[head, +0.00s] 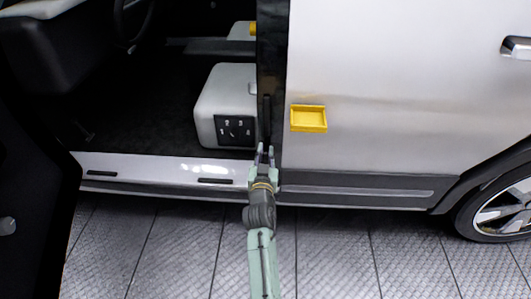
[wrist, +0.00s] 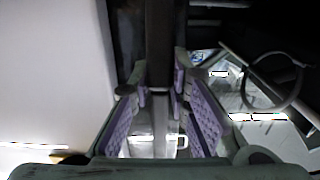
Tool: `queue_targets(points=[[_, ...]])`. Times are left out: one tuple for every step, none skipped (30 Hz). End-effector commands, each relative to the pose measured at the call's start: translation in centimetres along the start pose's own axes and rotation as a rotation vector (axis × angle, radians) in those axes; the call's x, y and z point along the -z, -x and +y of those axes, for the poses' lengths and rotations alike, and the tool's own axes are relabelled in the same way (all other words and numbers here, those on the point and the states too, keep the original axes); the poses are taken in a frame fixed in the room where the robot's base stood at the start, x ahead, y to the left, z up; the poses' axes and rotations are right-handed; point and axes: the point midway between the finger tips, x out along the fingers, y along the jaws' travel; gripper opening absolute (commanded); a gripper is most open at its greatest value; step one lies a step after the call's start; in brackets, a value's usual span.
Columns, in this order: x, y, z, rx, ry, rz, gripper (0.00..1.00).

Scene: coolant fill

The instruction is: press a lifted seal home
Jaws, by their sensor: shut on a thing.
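The black seal (head: 266,115) runs as a dark upright strip along the edge of the door opening, against the black pillar (head: 272,50). My gripper (head: 265,152) is at the lower part of this strip, just above the sill. In the wrist view the dark strip (wrist: 160,45) comes down between the two purple-padded fingers of my gripper (wrist: 162,100), which are shut on it. How far the seal stands off the pillar cannot be told, and the gripped part is partly hidden by the fingers.
A yellow tray (head: 309,119) is on the white body panel (head: 380,90) right of the opening. The light door sill (head: 150,167) lies below. The tiled floor in front is clear.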

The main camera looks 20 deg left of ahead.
Motion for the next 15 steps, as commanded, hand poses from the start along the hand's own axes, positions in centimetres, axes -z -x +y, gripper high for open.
queue_targets(points=[[0.8, -0.3, 0.1, -0.001, 0.0, -0.013, 0.0], [0.9, -0.4, 0.1, -0.001, 0.0, -0.022, 0.0], [1.0, -0.6, 0.1, -0.002, 0.001, -0.036, 0.0], [1.1, -0.7, 0.1, -0.002, 0.001, -0.048, 0.0], [1.1, -0.9, 0.1, -0.001, 0.001, -0.059, 0.0], [1.1, -1.1, 0.1, -0.001, 0.001, -0.072, 0.0], [1.1, -1.2, 0.1, -0.001, 0.001, -0.082, 0.0], [1.0, -1.3, 0.1, -0.001, 0.001, -0.09, 0.0], [0.9, -1.3, 0.1, -0.001, 0.001, -0.097, 0.0], [0.8, -1.4, 0.1, -0.001, 0.001, -0.1, 0.0], [0.7, -1.4, 0.1, -0.001, 0.002, -0.102, 0.0], [0.6, -1.4, 0.1, -0.001, 0.002, -0.102, 0.0], [0.5, -1.4, 0.1, -0.001, 0.002, -0.102, 0.0], [0.5, -1.4, 0.1, 0.0, 0.002, -0.102, 0.0], [0.5, -1.4, 0.1, 0.0, 0.002, -0.101, 0.0]])
